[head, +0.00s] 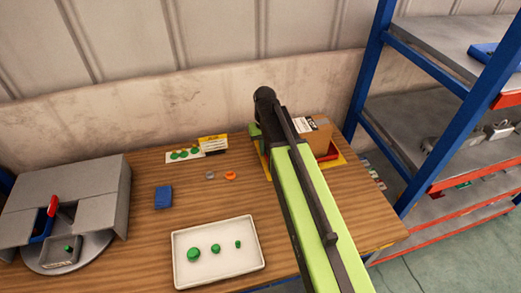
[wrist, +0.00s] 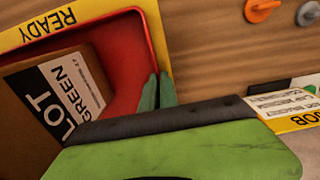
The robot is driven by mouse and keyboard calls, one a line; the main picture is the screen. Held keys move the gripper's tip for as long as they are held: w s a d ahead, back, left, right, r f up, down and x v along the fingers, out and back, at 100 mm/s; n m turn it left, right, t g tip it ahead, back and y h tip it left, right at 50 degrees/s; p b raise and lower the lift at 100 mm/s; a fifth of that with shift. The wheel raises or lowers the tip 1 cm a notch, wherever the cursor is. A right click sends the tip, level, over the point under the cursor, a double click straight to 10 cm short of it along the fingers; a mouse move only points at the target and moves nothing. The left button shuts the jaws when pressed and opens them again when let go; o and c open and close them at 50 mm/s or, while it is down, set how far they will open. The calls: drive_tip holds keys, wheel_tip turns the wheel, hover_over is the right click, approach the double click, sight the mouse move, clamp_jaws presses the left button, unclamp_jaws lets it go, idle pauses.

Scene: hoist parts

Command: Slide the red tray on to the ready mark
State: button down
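The red tray (wrist: 128,42) carries a brown cardboard box (wrist: 88,62) labelled LOT GREEN. It lies over the yellow-bordered ready mark (wrist: 45,28), whose yellow shows along two sides of it. In the head view my arm covers much of the tray (head: 331,152), the box (head: 319,138) and the mark (head: 343,158). My gripper's fingers (wrist: 158,92) stand close together at the tray's rim, one inside and one outside, with the rim between them. They look shut on it. The tray's near part is hidden in the wrist view.
A white tray with green pieces (head: 218,252) lies at the front. A blue block (head: 164,197), a grey piece (head: 210,175), an orange piece (head: 231,175) and a job card (head: 212,144) lie left of my arm. A grey fixture (head: 70,200) stands left; blue shelving (head: 375,60) stands right.

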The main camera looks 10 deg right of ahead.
drive_tip(key=shift+d, duration=0.15)
drive_tip(key=c, duration=1.6)
unclamp_jaws()
drive_tip(key=shift+o, duration=0.2)
drive_tip(key=shift+r, duration=0.15)
wheel_tip(320, 180, up, 8)
drive_tip(key=p, duration=0.8)
drive_tip(key=shift+s, duration=0.1)
